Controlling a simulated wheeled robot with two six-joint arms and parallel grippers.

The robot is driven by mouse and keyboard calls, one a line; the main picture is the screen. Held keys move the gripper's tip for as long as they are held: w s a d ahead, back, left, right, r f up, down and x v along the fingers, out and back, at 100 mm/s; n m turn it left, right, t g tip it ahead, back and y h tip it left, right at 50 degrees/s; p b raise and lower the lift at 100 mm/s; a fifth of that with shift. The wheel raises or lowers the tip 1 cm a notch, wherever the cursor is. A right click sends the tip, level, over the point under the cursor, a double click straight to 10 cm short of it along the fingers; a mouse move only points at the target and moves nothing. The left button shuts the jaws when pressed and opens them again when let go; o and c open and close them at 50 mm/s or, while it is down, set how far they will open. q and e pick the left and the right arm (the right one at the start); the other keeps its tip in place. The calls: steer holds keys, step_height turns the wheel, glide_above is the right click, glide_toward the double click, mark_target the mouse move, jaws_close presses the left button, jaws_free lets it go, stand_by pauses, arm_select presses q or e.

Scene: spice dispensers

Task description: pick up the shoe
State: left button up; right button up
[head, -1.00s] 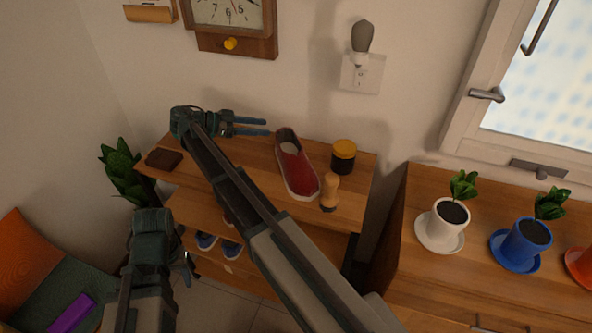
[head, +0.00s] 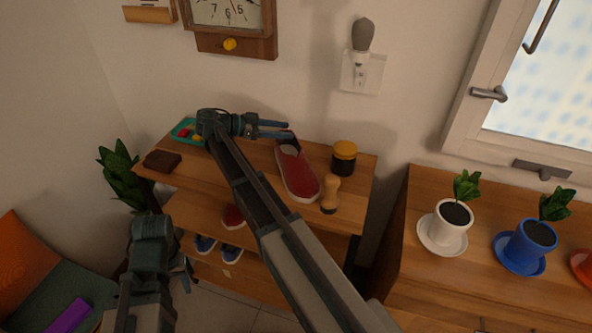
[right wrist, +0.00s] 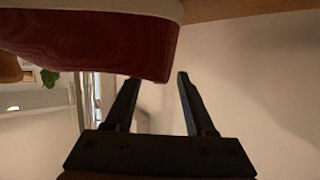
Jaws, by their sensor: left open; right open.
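A red shoe (head: 298,175) with a pale rim lies on the top board of the wooden shelf (head: 225,172). My right gripper (head: 289,130) is open and empty, its fingertips at the far end of this shoe. In the right wrist view the shoe's red side (right wrist: 100,42) fills the upper left, and its end reaches just above the gap between the open fingers (right wrist: 158,78). I cannot tell if they touch. Another red shoe (head: 232,217) and a pair of blue shoes (head: 231,253) are on lower boards.
A wooden-handled brush (head: 330,193) and a yellow-lidded jar (head: 344,157) stand close right of the shoe. A dark brown wallet-like item (head: 163,160) and a teal tray (head: 183,127) are at the shelf's left. The wall is close behind.

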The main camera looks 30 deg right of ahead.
jaws_close()
stand_by(1.4)
